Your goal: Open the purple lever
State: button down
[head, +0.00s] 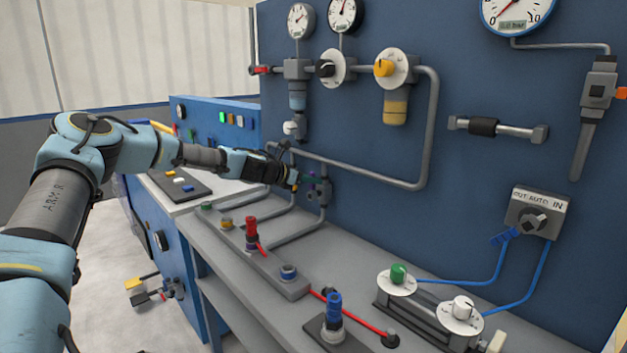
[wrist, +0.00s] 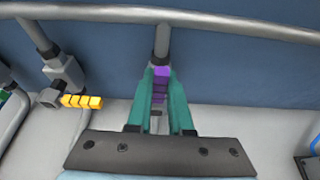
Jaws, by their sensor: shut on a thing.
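The purple lever (wrist: 160,88) is in the wrist view, on a grey valve at the foot of a vertical pipe. My gripper (wrist: 162,80) has its two teal fingers on either side of the lever and is shut on it. The lever's length runs between the fingers toward the camera. In the head view my gripper (head: 299,181) is at the pipes low on the blue panel. Only a small bit of purple (head: 311,174) shows there, and the arm and fingers hide much around it.
A yellow lever (wrist: 82,101) on a neighbouring valve is left of my gripper. A grey horizontal pipe (wrist: 225,27) crosses above. The grey bench (head: 345,245) below carries a red-handled fitting (head: 251,229) and a blue fitting (head: 334,307). Gauges and knobs are higher on the panel.

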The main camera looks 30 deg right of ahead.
jog(key=shift+w, duration=0.1)
dwell(0.4)
jog(key=c, duration=0.8)
grip_release()
jog(key=b+v, duration=0.2)
jog(key=v, duration=0.8)
jog(key=shift+a+r+b, duration=0.15)
jog(key=shift+a+b, duration=0.2)
jog(key=shift+b, duration=0.05)
